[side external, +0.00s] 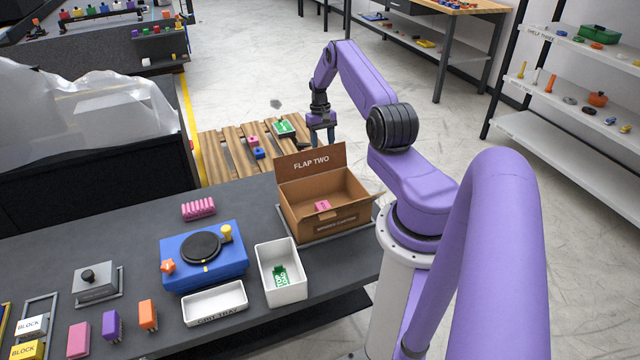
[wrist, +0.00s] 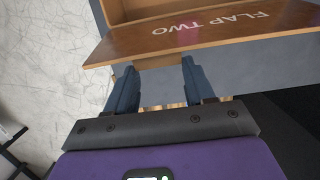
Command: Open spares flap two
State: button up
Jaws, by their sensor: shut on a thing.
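The cardboard box (side external: 325,215) stands on the dark bench with its top open. Flap two (side external: 311,161) stands raised along its far edge, its lettering facing the side camera. In the wrist view the lettered flap (wrist: 215,33) crosses the top. My gripper (side external: 320,140) is at the flap's far upper edge, pointing down. In the wrist view my two blue fingers (wrist: 158,78) reach to the flap's near edge, with a gap between them. My gripper is shut on flap two, though the exact contact is hard to see. A pink piece (side external: 322,206) is inside the box.
A white bin (side external: 281,274), a blue machine (side external: 204,257) and a white tray (side external: 214,304) stand left of the box. A wooden pallet (side external: 222,155) with small items lies behind the bench. Open floor (side external: 270,60) lies beyond.

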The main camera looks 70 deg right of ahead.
jog(key=shift+w+d+f, duration=0.25)
jog(key=shift+d+f, duration=0.05)
jog(key=shift+f, duration=0.1)
jog(key=shift+w+d+f, duration=0.35)
jog(key=shift+w+f, duration=0.05)
jog(key=shift+f, duration=0.25)
jog(key=o, duration=0.6)
jog(key=shift+w+d+r, duration=0.1)
jog(key=shift+r, duration=0.75)
jog(key=shift+w+d+r, duration=0.15)
jog(key=shift+r, duration=0.65)
jog(key=shift+w+d+r, duration=0.1)
jog(key=shift+r, duration=0.75)
